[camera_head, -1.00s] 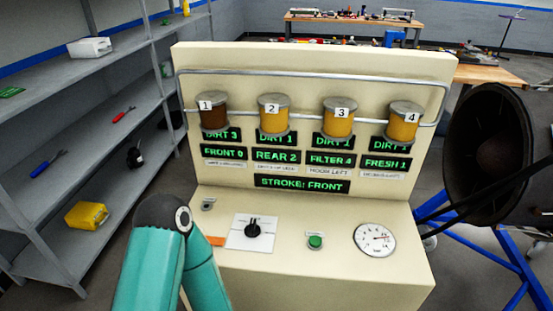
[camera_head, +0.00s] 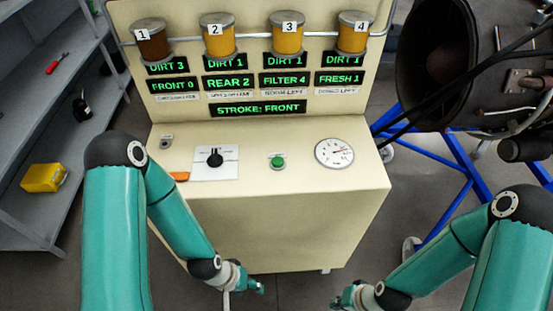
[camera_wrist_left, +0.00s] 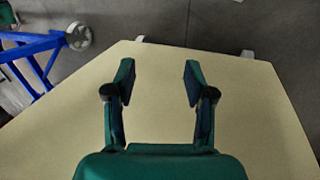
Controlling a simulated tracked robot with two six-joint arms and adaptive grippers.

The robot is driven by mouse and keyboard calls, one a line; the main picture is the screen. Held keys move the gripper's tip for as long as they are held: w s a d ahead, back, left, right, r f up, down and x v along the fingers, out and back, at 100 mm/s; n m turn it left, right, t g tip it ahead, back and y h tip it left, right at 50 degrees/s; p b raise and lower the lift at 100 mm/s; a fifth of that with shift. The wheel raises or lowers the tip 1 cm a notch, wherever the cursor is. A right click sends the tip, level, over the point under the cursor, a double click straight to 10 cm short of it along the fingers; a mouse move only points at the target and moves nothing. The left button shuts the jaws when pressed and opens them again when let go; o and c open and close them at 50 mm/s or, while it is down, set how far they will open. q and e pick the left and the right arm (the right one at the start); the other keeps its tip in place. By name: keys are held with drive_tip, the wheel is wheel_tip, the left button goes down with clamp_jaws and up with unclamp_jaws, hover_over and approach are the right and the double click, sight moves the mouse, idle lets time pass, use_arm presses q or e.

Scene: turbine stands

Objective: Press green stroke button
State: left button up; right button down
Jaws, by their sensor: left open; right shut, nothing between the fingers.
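The green stroke button (camera_head: 278,162) sits on the sloped top of the beige console (camera_head: 290,225), between a black rotary knob (camera_head: 215,158) and a round gauge (camera_head: 334,153). Nothing covers it. The display (camera_head: 258,108) reads "STROKE: FRONT". My left gripper (camera_head: 250,288) is low in front of the console's front face, below the button and apart from it. In the left wrist view its two fingers (camera_wrist_left: 158,75) are spread with nothing between them, against the beige console. My right gripper (camera_head: 338,301) is low, to the right of the left one, shut and empty.
Four numbered jars, such as jar 3 (camera_head: 288,36), stand above the displays. A metal shelf (camera_head: 45,130) is on the left. A large dark turbine part (camera_head: 440,60) on a blue stand (camera_head: 455,160) is on the right, with cables near the console.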

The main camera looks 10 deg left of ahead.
use_arm(q)
clamp_jaws()
idle(1.3)
